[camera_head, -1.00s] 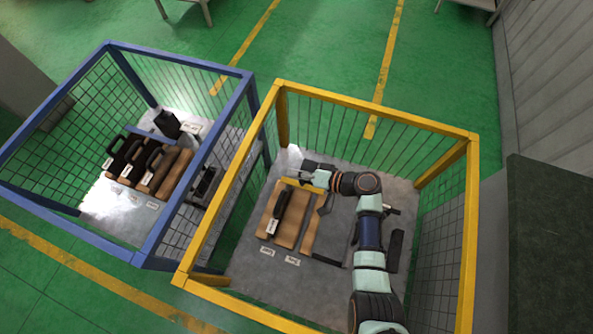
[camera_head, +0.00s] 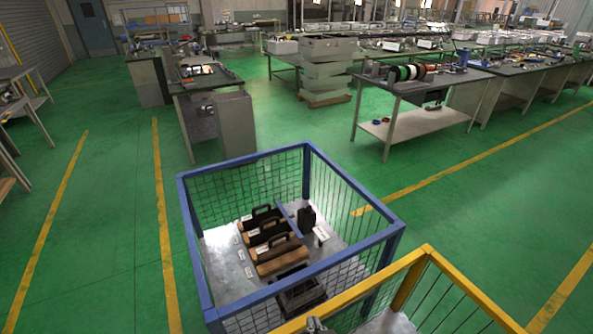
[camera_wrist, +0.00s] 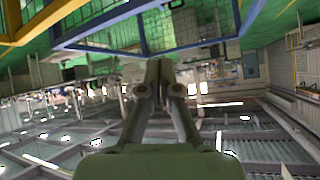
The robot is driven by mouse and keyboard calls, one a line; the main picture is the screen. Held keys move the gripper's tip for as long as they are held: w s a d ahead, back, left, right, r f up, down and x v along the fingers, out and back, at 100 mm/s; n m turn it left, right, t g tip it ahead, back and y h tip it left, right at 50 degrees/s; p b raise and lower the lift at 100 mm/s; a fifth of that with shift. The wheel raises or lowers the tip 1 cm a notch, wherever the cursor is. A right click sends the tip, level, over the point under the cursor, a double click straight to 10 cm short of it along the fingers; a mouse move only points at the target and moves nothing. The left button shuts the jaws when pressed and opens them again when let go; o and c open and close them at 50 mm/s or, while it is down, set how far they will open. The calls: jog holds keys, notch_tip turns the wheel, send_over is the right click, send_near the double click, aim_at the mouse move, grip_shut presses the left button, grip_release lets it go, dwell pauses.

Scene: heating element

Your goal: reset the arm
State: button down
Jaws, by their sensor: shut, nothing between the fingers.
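My gripper (camera_wrist: 160,68) shows in the wrist view with its two fingers together and nothing between them. It points past the blue cage's frame (camera_wrist: 135,12) and the yellow cage's frame (camera_wrist: 45,18), with the workshop appearing upside down. In the head view, only a small grey tip, possibly part of my arm, shows at the bottom edge by the yellow rail. The rest of my arm is out of that view.
The blue mesh cage (camera_head: 392,236) holds several brown blocks with black handles (camera_head: 272,238) and a black container (camera_head: 307,218). The yellow cage (camera_head: 428,250) is cut off at the bottom right. A workbench (camera_head: 425,88) stands behind; green floor between is clear.

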jog(key=s+a+r+t+h+p, duration=0.1)
jog(key=s+a+r, duration=0.15)
jog(key=r, duration=0.35)
jog(key=s+a+r+t+h+p, duration=0.1)
jog(key=s+a+r, duration=0.15)
jog(key=r, duration=0.35)
notch_tip(320, 180, up, 25)
jog(key=d+p, duration=0.1)
jog(key=p, duration=2.5)
jog(key=shift+d, duration=0.15)
